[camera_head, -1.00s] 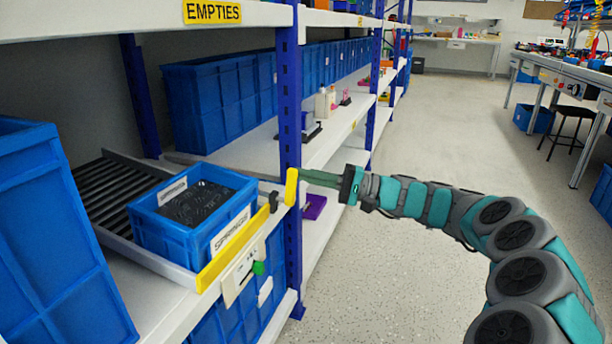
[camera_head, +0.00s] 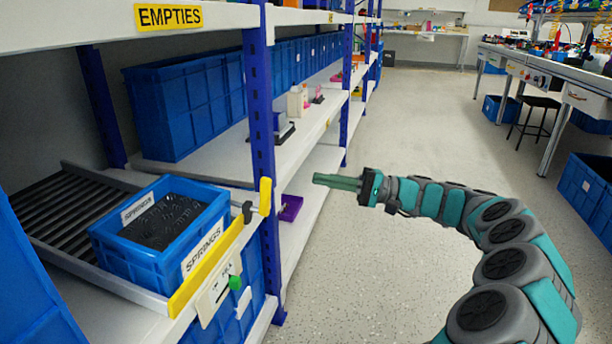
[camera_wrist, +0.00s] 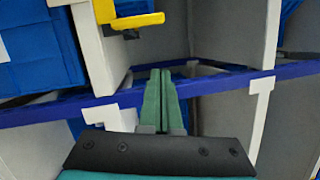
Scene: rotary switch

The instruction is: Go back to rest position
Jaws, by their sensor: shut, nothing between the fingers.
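My gripper (camera_head: 337,182) is in the middle of the head view, on the end of my grey and teal arm, pointing left. Its green fingers are together with nothing between them. It hangs in free air over the aisle, to the right of the blue shelf post (camera_head: 262,150) and apart from it. In the wrist view the closed fingers (camera_wrist: 160,75) point toward the shelf, with the yellow handle piece (camera_wrist: 137,21) ahead and a little left. The green knob (camera_head: 235,283) sits on a white panel on the shelf front.
A blue bin labelled SPRINGS (camera_head: 150,262) with dark parts sits on the roller rack (camera_head: 70,215) behind a yellow rail (camera_head: 212,270). More blue bins (camera_head: 185,105) stand behind. The aisle floor (camera_head: 420,110) is open. A workbench (camera_head: 555,85) and blue crates stand at right.

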